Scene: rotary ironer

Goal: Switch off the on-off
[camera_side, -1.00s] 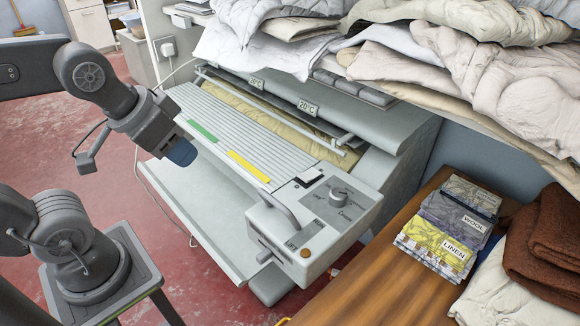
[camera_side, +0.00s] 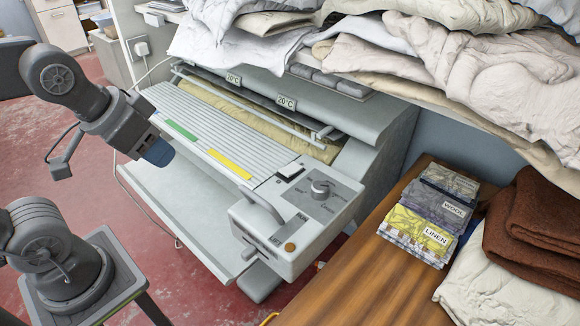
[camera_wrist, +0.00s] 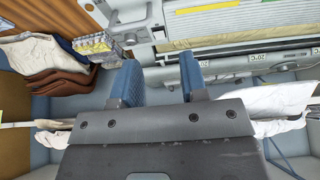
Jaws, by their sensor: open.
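The ironer's control panel (camera_side: 318,205) is at the right end of the pale grey rotary ironer (camera_side: 200,115) in the side view. A small black-and-white rocker switch (camera_side: 290,171), which seems to be the on-off, sits at its back left corner. Its label and its setting are too small to read. My gripper (camera_side: 158,152) is at the left, apart from the panel, above the ironer's front shelf. In the wrist view my gripper (camera_wrist: 160,82) shows two blue fingers spread apart with nothing between them. Part of the panel (camera_wrist: 128,12) shows at the top there.
The panel also has a round knob (camera_side: 320,188), a curved grey handle (camera_side: 263,204) and a brown button (camera_side: 290,247). A heap of laundry (camera_side: 400,55) hangs over the ironer's back. A wooden table (camera_side: 370,275) with labelled cloths (camera_side: 435,215) stands at right.

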